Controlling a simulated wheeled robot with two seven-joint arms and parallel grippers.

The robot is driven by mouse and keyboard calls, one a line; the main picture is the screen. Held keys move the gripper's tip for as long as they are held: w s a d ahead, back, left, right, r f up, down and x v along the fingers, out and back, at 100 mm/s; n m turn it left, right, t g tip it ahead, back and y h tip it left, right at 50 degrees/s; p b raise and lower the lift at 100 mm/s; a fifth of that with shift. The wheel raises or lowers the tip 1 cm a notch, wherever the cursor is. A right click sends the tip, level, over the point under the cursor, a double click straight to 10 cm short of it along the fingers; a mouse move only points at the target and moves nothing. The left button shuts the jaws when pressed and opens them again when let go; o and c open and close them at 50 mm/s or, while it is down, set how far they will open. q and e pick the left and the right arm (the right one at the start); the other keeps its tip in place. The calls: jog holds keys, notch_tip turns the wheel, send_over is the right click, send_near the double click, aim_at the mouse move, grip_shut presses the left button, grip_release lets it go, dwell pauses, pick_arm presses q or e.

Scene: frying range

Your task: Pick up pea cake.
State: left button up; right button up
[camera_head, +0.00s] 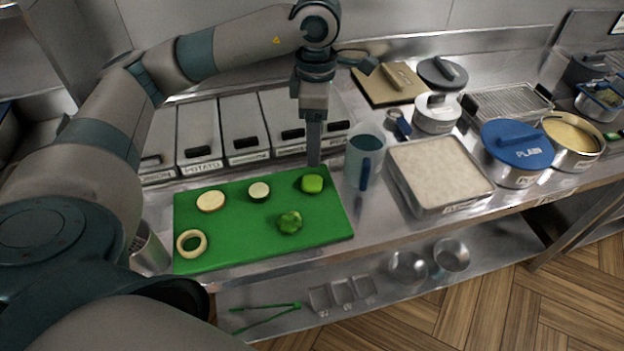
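A green cutting board (240,240) lies on the steel counter with several food pieces on it. A lumpy green piece (290,222), which looks like the pea cake, lies right of the board's middle. A smoother bright green piece (312,183) lies near the board's back right corner. My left gripper (314,163) points down just behind that smoother piece, at the board's back edge. Its fingers show edge-on as one strip, so their opening is hidden. No food shows in it. My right gripper is out of view.
A pale slice (210,201), a dark-rimmed slice (259,191) and a pale ring (191,243) lie on the board. Lidded bins (240,125) stand behind it. A blue-grey pitcher (365,158) and a flour tray (440,172) stand to the right. The board's front middle is clear.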

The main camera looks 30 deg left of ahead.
pick_arm(q)
jog(key=p, duration=0.2)
send_over(317, 181)
jog(key=f, duration=0.5)
jog(key=shift+s+a+f, duration=0.15)
jog(key=shift+s+f, duration=0.1)
jog(key=shift+f, duration=0.75)
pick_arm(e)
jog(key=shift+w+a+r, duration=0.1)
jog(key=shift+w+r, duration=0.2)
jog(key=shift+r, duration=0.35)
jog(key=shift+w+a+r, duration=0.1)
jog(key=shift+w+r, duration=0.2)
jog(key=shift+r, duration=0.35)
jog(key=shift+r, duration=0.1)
pick_arm(q)
jog(key=shift+w+f+p, duration=0.1)
jog(key=shift+f+p, duration=0.45)
jog(key=shift+p, duration=0.15)
jog(key=f+p, duration=0.1)
jog(key=f, duration=0.2)
jog(key=shift+w+d+p, duration=0.1)
jog(key=shift+d+p, duration=0.1)
jog(key=shift+p, duration=0.15)
jog(key=shift+f, duration=0.55)
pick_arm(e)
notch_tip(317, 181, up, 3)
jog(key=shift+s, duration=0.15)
